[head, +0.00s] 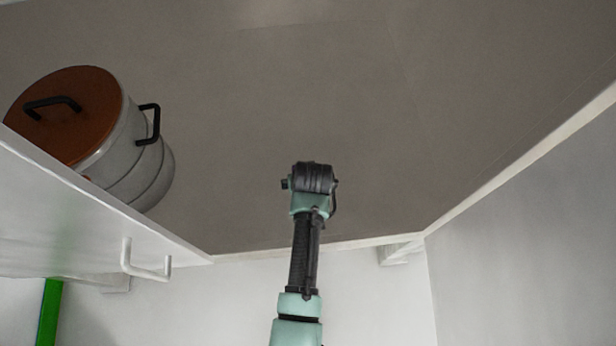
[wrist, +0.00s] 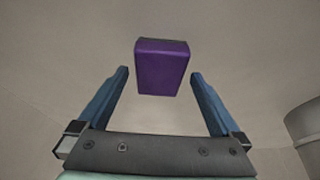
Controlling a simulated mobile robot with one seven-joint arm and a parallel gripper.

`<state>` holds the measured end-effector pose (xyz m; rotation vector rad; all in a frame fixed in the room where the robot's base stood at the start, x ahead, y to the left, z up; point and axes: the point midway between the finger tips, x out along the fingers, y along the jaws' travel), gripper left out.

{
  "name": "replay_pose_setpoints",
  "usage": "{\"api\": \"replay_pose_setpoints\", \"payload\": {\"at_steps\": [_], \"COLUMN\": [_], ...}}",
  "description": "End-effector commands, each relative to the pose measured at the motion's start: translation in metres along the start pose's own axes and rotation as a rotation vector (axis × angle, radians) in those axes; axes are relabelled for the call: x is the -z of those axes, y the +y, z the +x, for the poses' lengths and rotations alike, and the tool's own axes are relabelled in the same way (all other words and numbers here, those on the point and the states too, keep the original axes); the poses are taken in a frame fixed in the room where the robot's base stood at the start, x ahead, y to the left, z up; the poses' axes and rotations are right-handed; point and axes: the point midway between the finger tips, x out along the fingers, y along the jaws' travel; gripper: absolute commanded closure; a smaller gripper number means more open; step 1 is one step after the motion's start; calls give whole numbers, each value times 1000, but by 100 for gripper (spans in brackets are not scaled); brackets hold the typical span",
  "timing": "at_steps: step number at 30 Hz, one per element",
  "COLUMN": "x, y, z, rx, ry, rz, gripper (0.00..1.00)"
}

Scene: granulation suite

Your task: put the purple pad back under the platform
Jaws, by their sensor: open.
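The purple pad (wrist: 162,68) is a small block in the wrist view, ahead of my gripper (wrist: 159,75) against a plain grey-brown surface. My gripper's two blue fingers are spread apart, and the pad shows between their tips. I cannot tell whether the pad lies within the fingers' reach or a little beyond them. No finger visibly touches it. In the head view my arm rises in the middle, but its fingers and the pad are hidden. I cannot make out the platform for sure in either view.
A metal drum (head: 128,168) with a brown lid and black handles stands at the left. A white panel (head: 90,215) with a white handle is in front of it. A grey round body (wrist: 306,124) shows at the wrist view's right edge. The floor (head: 300,90) is otherwise clear.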

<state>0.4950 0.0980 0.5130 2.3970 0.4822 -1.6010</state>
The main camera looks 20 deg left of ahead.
Motion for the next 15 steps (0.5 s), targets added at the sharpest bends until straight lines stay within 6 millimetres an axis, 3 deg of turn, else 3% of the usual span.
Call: {"api": "replay_pose_setpoints", "payload": {"at_steps": [1,9,15], "x": [2,2,1], "y": [0,0,0], "z": [-15,-73,-98], "rx": [-1,-1,0], "ry": [1,2,0], "rz": [1,1,1], "gripper": [0,0,0]}}
